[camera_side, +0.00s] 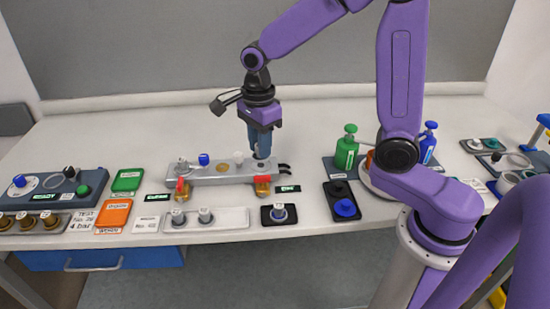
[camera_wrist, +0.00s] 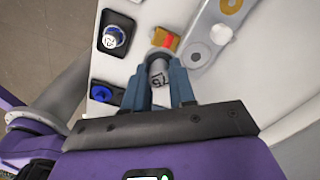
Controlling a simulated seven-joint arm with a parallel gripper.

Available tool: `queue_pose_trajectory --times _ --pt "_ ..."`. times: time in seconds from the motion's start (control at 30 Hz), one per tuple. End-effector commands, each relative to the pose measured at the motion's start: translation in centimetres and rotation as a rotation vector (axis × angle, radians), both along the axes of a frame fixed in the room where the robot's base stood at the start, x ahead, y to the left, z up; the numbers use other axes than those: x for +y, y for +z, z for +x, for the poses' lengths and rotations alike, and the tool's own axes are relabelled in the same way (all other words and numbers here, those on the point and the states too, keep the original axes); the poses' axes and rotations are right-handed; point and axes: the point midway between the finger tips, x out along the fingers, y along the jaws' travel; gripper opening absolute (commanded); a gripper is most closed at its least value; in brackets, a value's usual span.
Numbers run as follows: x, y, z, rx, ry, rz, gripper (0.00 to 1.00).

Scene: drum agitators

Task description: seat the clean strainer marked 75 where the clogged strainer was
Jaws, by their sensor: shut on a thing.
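My gripper (camera_side: 262,155) is shut on a grey, cylindrical strainer (camera_wrist: 157,72) whose label reads 75 in the wrist view. It points down over the right end of the grey manifold (camera_side: 222,178), close above or at its top face. In the wrist view the manifold (camera_wrist: 205,35) lies right of the fingers, with a round grey port (camera_wrist: 198,56) on it. The fingers cover part of the held strainer, and I cannot tell whether its lower end touches anything. Another strainer (camera_side: 278,211) stands in a small black tray; its label (camera_wrist: 112,40) is not clearly legible.
Two valves with red handles (camera_side: 264,182) stick out of the manifold's front. A white tray (camera_side: 228,217) with grey cylinders lies in front. A black tray with a blue knob (camera_side: 345,208) lies right. Green (camera_side: 346,152) and blue (camera_side: 427,145) bottles stand behind it.

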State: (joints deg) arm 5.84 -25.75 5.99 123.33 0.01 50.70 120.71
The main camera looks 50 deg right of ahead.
Motion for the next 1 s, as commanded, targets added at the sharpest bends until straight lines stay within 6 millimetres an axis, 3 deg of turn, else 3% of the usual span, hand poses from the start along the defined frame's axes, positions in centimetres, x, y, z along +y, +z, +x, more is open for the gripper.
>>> queue_pose_trajectory --times 0.1,0.33,0.57,1.0 --pt "-2.2 -0.8 2.5 0.001 -0.147 0.000 0.00" --pt "-5.1 -1.6 4.9 0.000 -0.308 0.000 0.00" --pt "-5.7 -2.3 5.3 0.000 -0.338 0.000 0.00" --pt "-5.6 -5.8 5.2 0.001 -0.335 -0.001 0.00"
